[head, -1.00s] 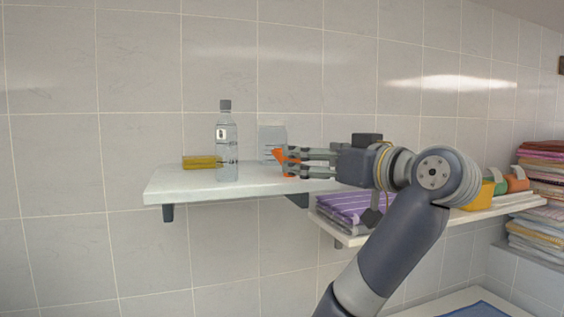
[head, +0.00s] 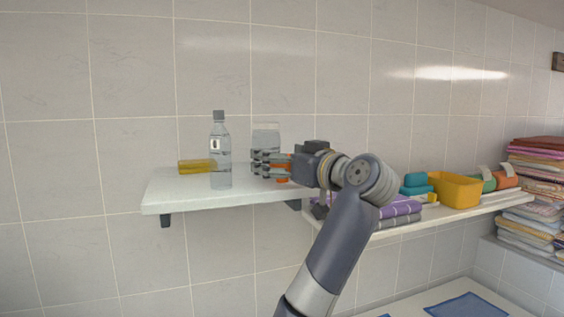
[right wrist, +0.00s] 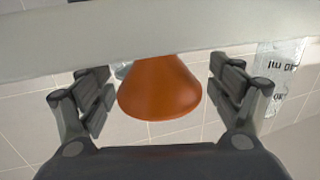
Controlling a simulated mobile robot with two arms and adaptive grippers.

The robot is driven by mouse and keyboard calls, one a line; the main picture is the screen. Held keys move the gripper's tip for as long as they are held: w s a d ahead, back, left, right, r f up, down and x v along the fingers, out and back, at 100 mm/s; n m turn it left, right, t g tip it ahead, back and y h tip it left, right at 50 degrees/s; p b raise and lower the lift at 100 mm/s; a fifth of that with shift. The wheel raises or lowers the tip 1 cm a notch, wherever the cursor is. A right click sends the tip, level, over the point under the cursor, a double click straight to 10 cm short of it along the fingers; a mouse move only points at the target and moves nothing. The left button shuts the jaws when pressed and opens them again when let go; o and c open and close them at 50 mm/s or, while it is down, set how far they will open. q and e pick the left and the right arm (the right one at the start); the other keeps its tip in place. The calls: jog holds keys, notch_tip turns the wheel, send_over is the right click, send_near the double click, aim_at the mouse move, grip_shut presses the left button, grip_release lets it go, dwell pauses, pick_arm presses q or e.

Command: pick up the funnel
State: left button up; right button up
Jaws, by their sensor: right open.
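The orange funnel (right wrist: 158,88) sits between the two spread fingers of my right gripper (right wrist: 165,90) in the right wrist view. Its wide end faces my palm, and a gap shows on both sides of it. In the head view the funnel (head: 282,180) is mostly hidden behind the fingers of my right gripper (head: 264,163), at the right part of the white wall shelf (head: 165,205). My right gripper is open. My left gripper is not in view.
A clear bottle (head: 220,160) stands left of my right gripper, with a yellow item (head: 196,166) beside it. A clear container (head: 266,135) stands behind the fingers. On the lower right shelf are purple folded towels (head: 402,207) and a yellow bin (head: 455,190).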

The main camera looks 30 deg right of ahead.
jog(key=c, duration=1)
jog(key=shift+o, duration=0.2)
